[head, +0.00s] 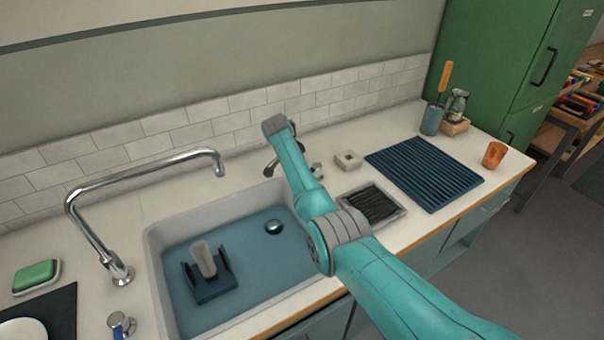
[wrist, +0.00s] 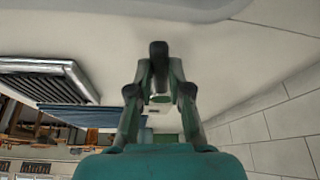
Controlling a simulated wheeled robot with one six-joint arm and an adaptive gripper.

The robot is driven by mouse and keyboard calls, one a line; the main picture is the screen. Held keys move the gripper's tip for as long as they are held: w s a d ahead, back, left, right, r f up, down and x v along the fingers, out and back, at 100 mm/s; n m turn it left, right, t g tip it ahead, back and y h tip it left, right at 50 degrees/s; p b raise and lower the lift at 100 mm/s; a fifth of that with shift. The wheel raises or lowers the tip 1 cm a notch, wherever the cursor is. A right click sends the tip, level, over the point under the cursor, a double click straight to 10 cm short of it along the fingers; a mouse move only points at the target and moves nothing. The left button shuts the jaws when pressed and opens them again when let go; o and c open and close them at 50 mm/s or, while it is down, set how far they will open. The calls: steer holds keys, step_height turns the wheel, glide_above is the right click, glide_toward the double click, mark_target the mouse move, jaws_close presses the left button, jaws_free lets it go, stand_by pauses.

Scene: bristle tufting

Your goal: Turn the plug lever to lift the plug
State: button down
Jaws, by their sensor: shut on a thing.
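My gripper (head: 272,158) is at the counter behind the sink's back right corner, its dark fingers pointing down. In the wrist view my gripper (wrist: 159,92) has its fingers around a dark upright piece (wrist: 158,50), which appears to be the plug lever's handle; most of the lever is hidden. A small chrome fitting (head: 318,169) stands just right of my arm. The round chrome plug (head: 273,227) shows in the blue water of the sink (head: 153,270). Whether it is raised cannot be told.
A chrome faucet (head: 120,272) arches over the sink's left side. A blue holder (head: 215,292) with a grey cylinder (head: 204,260) stands in the sink. Right of my arm are a tray of dark bristles (head: 374,203), a small pale block (head: 348,160) and a ribbed blue mat (head: 425,172).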

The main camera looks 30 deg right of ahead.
steer(key=shift+w, duration=0.1)
stand_by(0.5)
steer(key=c, duration=1.1)
jaws_free()
steer(key=v, duration=1.2)
steer(key=shift+w, duration=0.1)
